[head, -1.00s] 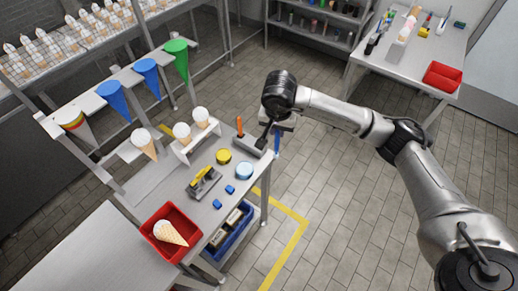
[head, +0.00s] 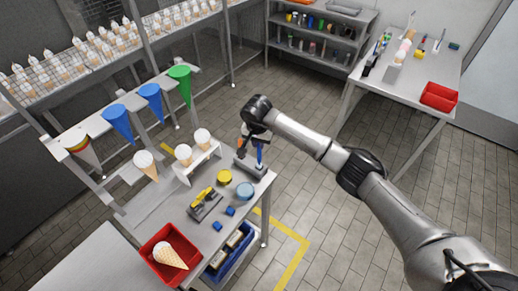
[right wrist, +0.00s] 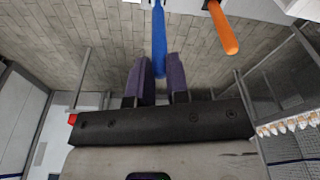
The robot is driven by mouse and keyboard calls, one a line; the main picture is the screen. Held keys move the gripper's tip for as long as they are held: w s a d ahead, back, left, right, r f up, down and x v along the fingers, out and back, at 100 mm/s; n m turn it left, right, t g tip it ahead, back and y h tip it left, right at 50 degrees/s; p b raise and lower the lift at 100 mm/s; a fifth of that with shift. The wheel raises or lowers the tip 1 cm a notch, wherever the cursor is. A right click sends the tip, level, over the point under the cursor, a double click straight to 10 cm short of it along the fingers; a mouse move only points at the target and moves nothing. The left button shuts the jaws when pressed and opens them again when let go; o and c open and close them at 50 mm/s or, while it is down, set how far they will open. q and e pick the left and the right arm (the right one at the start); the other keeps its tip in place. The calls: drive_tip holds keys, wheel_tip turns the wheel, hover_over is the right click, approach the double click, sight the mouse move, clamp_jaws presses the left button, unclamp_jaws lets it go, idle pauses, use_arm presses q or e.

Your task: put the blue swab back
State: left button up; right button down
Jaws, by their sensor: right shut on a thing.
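My right gripper (head: 257,138) is over the far right corner of the work table. It is shut on the blue swab (head: 261,155), which hangs roughly upright with its lower end at the grey holder block (head: 249,170). I cannot tell whether that end is in the block or just above it. In the right wrist view the blue swab (right wrist: 159,42) runs up from between the dark purple fingers (right wrist: 159,82). My left gripper is not in view.
On the table are a yellow round lid (head: 224,177), a light blue round tub (head: 245,191), a yellow-handled tool (head: 204,199), small blue blocks (head: 230,211) and a red tray (head: 152,261) with a cone. A cone stand (head: 198,160) is left of the holder. The aisle floor is clear.

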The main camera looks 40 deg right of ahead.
sight(259, 163)
drive_tip(key=shift+f, duration=2)
drive_tip(key=c, duration=1.1)
unclamp_jaws()
drive_tip(key=shift+f, duration=0.1)
wheel_tip(259, 163, up, 12)
drive_tip(key=s+a, duration=0.1)
drive_tip(key=shift+a, duration=0.3)
